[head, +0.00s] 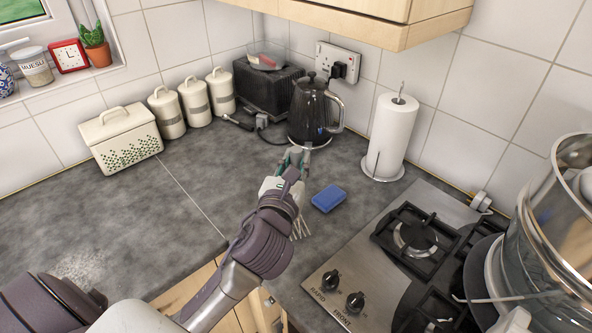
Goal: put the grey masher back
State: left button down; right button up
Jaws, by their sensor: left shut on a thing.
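My left gripper (297,158) reaches over the counter just in front of the black kettle (311,110). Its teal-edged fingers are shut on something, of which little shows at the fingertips. Pale grey prongs (300,228) stick out below my left wrist, to its right. They look like the head of the grey masher, with its middle hidden behind my wrist and hand. My right gripper is not in view.
A blue sponge (329,198) lies right of my left wrist. A paper towel roll (392,136) stands behind the gas hob (385,262). Pots and dishes (550,240) crowd the right edge. Cream canisters (194,101) and a bread bin (121,139) line the wall. The left counter (110,215) is mostly clear.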

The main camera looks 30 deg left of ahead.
pick_arm(q)
notch_tip(320, 180, down, 2)
jog(key=shift+f, duration=0.2)
jog(key=c, duration=1)
grip_release()
jog(key=shift+f, duration=0.1)
jog(key=shift+s, duration=0.1)
jog(key=p+v, duration=0.1)
jog(key=v, duration=1)
jog(key=shift+s+d, duration=0.15)
jog(key=shift+s, duration=0.2)
